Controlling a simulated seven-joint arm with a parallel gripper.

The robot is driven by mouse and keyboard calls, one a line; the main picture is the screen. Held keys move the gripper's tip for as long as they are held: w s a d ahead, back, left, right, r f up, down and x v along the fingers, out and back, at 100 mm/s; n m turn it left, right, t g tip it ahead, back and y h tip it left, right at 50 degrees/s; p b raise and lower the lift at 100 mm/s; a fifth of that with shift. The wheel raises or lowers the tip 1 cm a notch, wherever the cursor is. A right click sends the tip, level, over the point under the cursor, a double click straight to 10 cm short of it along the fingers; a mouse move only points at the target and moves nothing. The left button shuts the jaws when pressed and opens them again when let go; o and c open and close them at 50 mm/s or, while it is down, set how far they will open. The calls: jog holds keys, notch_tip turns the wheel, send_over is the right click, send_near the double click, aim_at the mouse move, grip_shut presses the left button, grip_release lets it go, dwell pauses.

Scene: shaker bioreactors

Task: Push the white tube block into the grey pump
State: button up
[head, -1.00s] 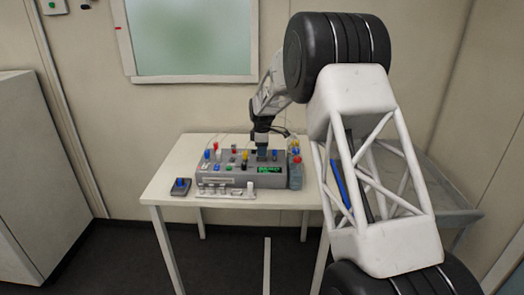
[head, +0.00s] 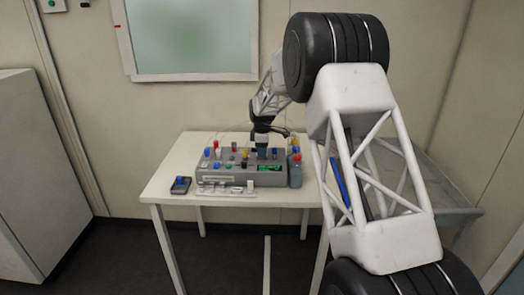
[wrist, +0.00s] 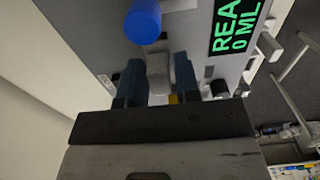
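The grey pump (head: 213,179) is a box with a green-lit display, standing on the white table. In the wrist view its grey face (wrist: 85,25) fills the upper middle. My gripper (head: 262,153) points down over the pump's right part, behind the display. In the wrist view the two blue-grey fingers of my gripper (wrist: 159,76) stand on either side of a pale block, the white tube block (wrist: 158,72), with no clear gap. How deep the block sits in the pump is hidden by the fingers.
A blue knob (wrist: 143,22) rises close to the fingers. Several coloured caps stand on the pump's top. A bottle (head: 296,172) stands at its right end. A pale strip with small parts (head: 228,192) lies in front. A small dark device (head: 180,186) lies at left.

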jog(key=o, duration=0.4)
jog(key=shift+r, duration=0.1)
jog(key=shift+r, duration=3.8)
